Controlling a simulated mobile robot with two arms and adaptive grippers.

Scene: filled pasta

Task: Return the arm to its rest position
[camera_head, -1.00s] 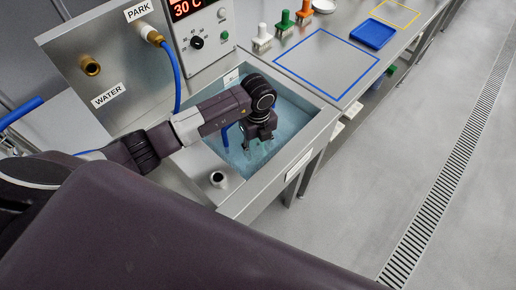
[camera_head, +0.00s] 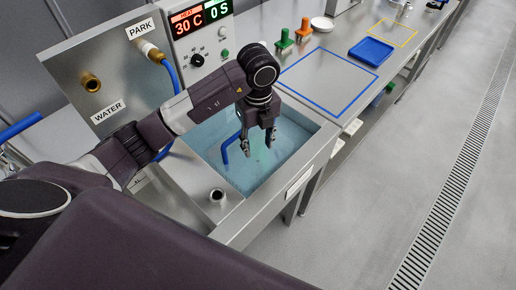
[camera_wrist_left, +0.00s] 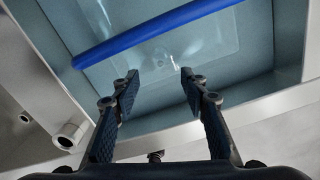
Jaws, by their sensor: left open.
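My left gripper (camera_head: 258,146) hangs over the water bath (camera_head: 297,170) in the head view, fingers pointing down. In the left wrist view the left gripper (camera_wrist_left: 158,80) is open, with nothing between its fingers. The basin (camera_wrist_left: 255,45) lies beyond the fingertips there. A blue hose end (camera_head: 226,150) dips into the bath beside the gripper, and a blue hose (camera_wrist_left: 155,33) crosses the wrist view. My right gripper is not in view.
A control box (camera_head: 197,48) reads 30 C and 0 S. The panel holds a brass WATER fitting (camera_head: 91,83) and a PARK fitting (camera_head: 149,49). A blue tray (camera_head: 371,49) sits on the counter. The floor at right is clear.

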